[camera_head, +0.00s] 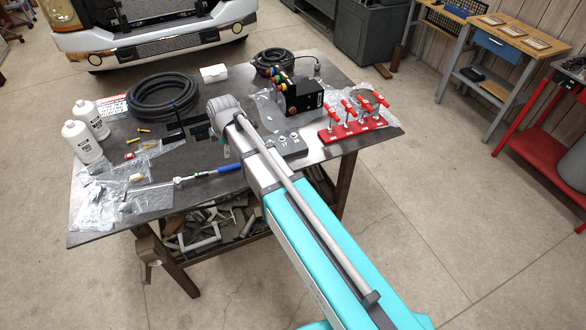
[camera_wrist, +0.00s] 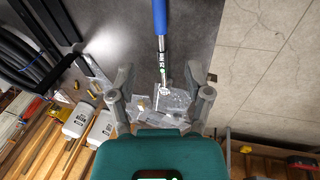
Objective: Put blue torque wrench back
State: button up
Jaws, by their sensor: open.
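The blue torque wrench (camera_head: 205,174) lies on the dark worktable (camera_head: 85,225) near its front left edge. Its blue handle points right and its metal shaft points left, toward clear plastic bags. In the wrist view the wrench (camera_wrist: 160,22) runs from the top edge down between my fingers, handle at the top and head lower. My gripper (camera_wrist: 160,72) is open, with a finger on either side of the wrench shaft in the picture. Nothing is gripped. The height between fingers and wrench is hard to tell. In the head view my arm hides most of the gripper.
Clear bags (camera_head: 150,200), two white bottles (camera_head: 82,142) and a coiled black hose (camera_head: 162,96) lie left. Black bracket-like pieces (camera_head: 188,130) lie behind the wrench. A grey block with knobs (camera_head: 290,146), a black button box (camera_head: 306,97) and a red clamp rack (camera_head: 352,130) stand right.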

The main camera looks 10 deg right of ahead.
jog(key=s+d+m+g, duration=0.1)
jog(key=s+d+m, duration=0.8)
jog(key=d, duration=0.3)
jog(key=s+d+m+g+h, duration=0.1)
jog(key=s+d+m, duration=0.8)
jog(key=d+m, duration=0.2)
jog(key=shift+d+f+g+h, duration=0.3)
jog(key=shift+d+f+g, duration=0.1)
jog(key=shift+d, duration=0.6)
